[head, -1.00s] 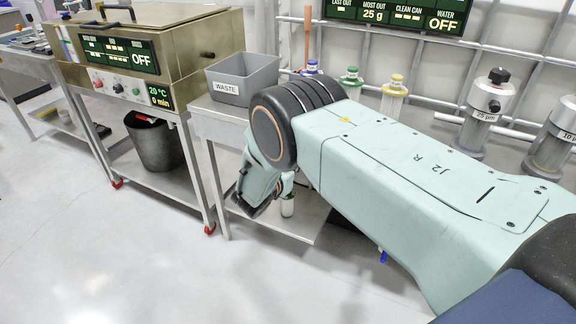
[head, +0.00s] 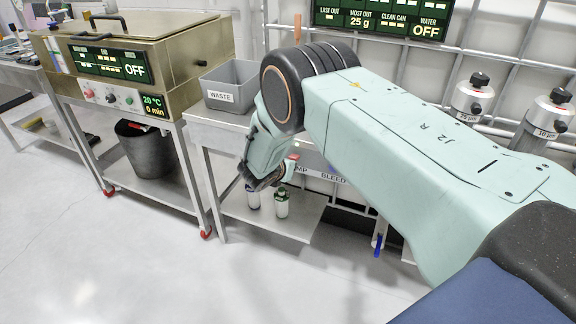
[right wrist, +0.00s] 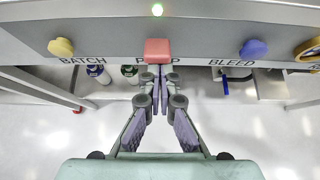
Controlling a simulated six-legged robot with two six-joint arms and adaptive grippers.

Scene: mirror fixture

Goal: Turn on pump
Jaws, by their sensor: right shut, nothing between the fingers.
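The red pump knob (right wrist: 157,50) sits on the grey panel's front edge in the right wrist view, above the partly covered label PUMP. My right gripper (right wrist: 160,74) is shut and empty. Its fingertips are just below the red knob in the picture; whether they touch it I cannot tell. In the head view, my right arm hides most of the panel, and the BLEED label (head: 333,178) shows beside my wrist. My left gripper is not in view.
A yellow knob (right wrist: 61,47) marked BATCH and a blue knob (right wrist: 253,48) marked BLEED flank the red one. Bottles (head: 281,203) stand on the lower shelf. A grey waste bin (head: 229,88) is on the bench. The floor at left is clear.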

